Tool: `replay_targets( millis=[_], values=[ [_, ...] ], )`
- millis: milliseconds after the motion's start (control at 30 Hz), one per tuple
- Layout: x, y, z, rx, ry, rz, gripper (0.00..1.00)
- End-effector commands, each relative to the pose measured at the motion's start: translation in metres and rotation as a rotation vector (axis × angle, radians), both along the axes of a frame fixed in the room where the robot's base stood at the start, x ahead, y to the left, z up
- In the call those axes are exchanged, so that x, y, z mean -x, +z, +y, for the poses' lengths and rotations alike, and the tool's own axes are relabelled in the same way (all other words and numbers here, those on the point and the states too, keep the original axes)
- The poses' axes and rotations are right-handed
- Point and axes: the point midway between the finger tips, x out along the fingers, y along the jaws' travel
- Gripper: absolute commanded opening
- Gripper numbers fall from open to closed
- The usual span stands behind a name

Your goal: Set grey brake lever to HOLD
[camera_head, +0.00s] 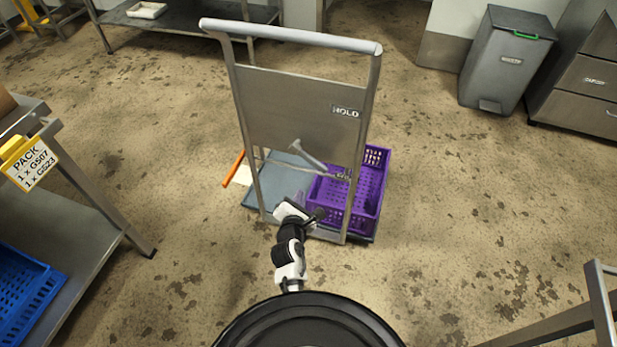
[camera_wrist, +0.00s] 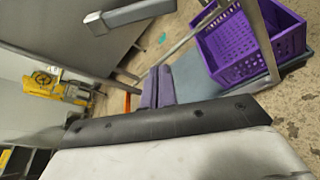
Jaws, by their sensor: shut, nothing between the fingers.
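The grey brake lever (camera_head: 310,157) sits low on the upright frame of a push cart (camera_head: 292,45), below its metal panel, and slants up to the left. A HOLD label (camera_head: 346,111) is on the panel's right side, above the lever. A second small label (camera_head: 343,176) near the lever's right end is too small to read. In the wrist view a grey bar with a squared end, apparently the lever (camera_wrist: 130,14), crosses the top. My gripper (camera_head: 318,214) is below the lever, apart from it. In the wrist view its fingers (camera_wrist: 158,86) are together and empty.
A purple crate (camera_head: 368,190) stands on the cart's deck (camera_head: 251,200), also seen in the wrist view (camera_wrist: 250,45). An orange bar (camera_head: 234,168) lies at the deck's left. A steel table (camera_head: 85,205) is at left, a grey bin (camera_head: 506,60) at back right. Floor right of the cart is clear.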

Motion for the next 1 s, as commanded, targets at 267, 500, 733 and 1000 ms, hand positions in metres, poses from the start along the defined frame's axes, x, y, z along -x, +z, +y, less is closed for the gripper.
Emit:
replay_targets(
  millis=[267,500,733,1000],
  values=[
    [-0.036,-0.008,-0.005,-0.002,-0.003,-0.003,0.0],
    [-0.081,-0.021,-0.009,0.0,-0.001,-0.003,0.0],
    [-0.091,-0.004,-0.023,-0.004,-0.002,-0.001,0.0],
    [-0.087,0.007,-0.032,-0.001,0.0,-0.001,0.0]
  ],
)
